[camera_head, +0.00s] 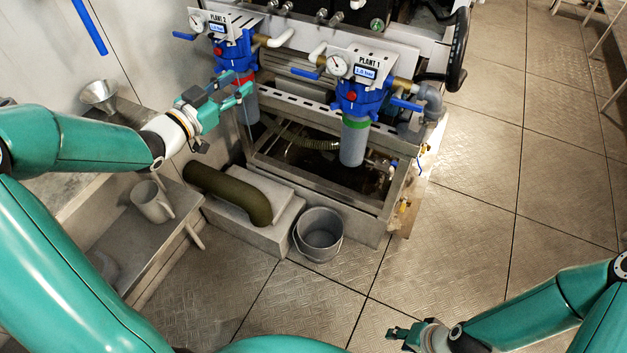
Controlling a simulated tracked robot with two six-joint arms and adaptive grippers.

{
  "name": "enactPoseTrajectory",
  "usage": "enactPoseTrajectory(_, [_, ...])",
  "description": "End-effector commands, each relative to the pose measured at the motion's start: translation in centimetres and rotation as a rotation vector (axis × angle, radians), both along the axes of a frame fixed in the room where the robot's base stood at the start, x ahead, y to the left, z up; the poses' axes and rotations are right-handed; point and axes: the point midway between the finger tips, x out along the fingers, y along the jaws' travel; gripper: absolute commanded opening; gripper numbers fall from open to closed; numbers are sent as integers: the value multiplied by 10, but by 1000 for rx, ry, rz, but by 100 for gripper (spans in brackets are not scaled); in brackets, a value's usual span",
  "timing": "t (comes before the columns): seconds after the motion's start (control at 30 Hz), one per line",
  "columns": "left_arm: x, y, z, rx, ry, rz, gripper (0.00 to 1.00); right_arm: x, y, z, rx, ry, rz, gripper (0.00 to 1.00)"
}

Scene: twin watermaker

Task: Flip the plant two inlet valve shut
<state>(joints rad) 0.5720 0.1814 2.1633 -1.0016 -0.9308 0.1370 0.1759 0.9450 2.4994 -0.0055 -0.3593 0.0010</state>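The plant two unit (232,52) stands at the upper left, with a blue filter head, a gauge and a "PLANT 2" label. A blue lever handle (185,36) sticks out to its left, roughly level. Which handle is the inlet valve I cannot read. My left gripper (240,84) is in front of the lower part of this unit, its fingers apart, and partly hides the right side and the clear-grey bowl. I cannot tell whether it touches anything. My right gripper (394,336) is low at the bottom edge, far from the unit, over the floor.
The plant one unit (361,92) stands to the right, with blue levers on both sides. A grey bucket (319,232) and a dark green pipe (232,194) are below. A mug (152,201) and a funnel (99,95) sit at left.

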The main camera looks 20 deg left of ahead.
Motion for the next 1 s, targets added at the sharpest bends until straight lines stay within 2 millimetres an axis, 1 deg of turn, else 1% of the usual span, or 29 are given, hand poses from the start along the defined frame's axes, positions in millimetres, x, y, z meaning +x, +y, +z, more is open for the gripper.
enactPoseTrajectory(0.03, [3,-9,-7,-13,13,-18,40,0,0,1,0,0,0,40])
enactPoseTrajectory(0.1, [7,-19,-15,-29,28,-38,40,0,0,2,0,0,0,40])
enactPoseTrajectory(0.5, [19,-73,-74,-147,158,-99,40,0,0,7,0,0,0,40])
enactPoseTrajectory(0.77, [19,-104,-115,-214,267,-114,40,0,0,9,0,0,0,40])
enactPoseTrajectory(1.0, [12,-133,-153,-266,377,-121,40,0,0,11,0,0,0,40])
